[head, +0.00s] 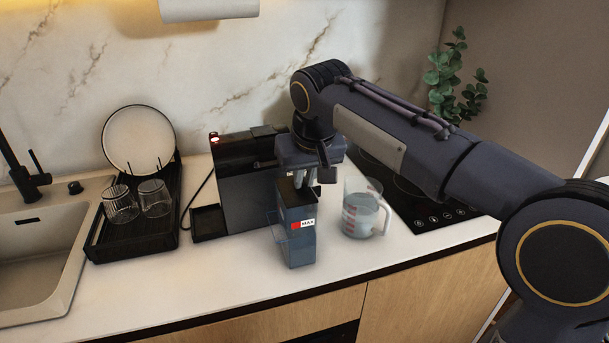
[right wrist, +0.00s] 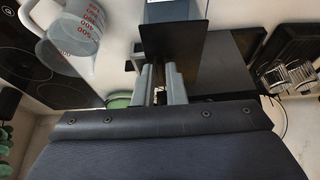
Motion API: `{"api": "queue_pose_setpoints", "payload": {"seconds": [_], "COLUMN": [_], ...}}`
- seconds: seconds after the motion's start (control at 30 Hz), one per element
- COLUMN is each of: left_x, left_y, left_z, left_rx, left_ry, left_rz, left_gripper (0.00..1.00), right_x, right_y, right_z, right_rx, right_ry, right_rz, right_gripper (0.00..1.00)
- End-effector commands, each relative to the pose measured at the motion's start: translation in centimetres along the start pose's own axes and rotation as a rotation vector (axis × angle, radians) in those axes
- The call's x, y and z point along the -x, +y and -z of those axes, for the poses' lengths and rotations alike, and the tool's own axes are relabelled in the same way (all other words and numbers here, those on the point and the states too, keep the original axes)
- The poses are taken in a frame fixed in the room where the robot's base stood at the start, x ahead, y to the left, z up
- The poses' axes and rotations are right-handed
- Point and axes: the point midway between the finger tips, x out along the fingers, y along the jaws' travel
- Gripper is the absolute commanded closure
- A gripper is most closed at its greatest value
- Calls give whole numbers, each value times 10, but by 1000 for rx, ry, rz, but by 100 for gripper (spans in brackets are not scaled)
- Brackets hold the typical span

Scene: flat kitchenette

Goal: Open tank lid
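The tank (head: 297,240) is a clear blue-grey upright box with a red and white MAX label. It stands on the counter in front of the dark coffee machine. Its dark lid (head: 293,190) lies over its top; in the right wrist view the lid (right wrist: 185,42) shows as a flat black plate, with part of the blue tank (right wrist: 170,11) beyond it. My right gripper (head: 305,184) points down at the lid. Its two grey fingers (right wrist: 160,75) are a small distance apart and overlap the lid's near edge. I cannot see clearly whether they touch it. My left gripper is out of view.
The coffee machine (head: 235,185) stands close behind the tank. A measuring jug (head: 358,212) of liquid is right of the tank, near the black hob (head: 425,208). A dish rack (head: 130,240) with glasses and the sink (head: 40,250) are left. The counter before the tank is clear.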

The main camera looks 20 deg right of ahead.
Motion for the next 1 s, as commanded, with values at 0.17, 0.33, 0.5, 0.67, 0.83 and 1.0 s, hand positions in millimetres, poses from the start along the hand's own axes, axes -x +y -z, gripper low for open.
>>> {"api": "queue_pose_setpoints", "payload": {"seconds": [0.17,0.33,0.5,0.67,0.83,1.0], "left_x": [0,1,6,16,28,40], "left_y": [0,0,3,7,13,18], "left_z": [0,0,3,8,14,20], "left_rx": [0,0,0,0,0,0], "left_ry": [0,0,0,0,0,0], "left_rz": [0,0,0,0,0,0], "left_gripper": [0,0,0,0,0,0], "right_x": [0,1,4,9,15,19], "right_y": [0,0,-3,-7,-14,-22], "right_z": [0,0,1,4,6,8], "right_rx": [0,2,18,53,107,168], "right_ry": [0,0,0,-1,-1,1], "right_rz": [0,-4,-39,-118,-244,-393], "right_gripper": [100,100,100,100,100,100]}}
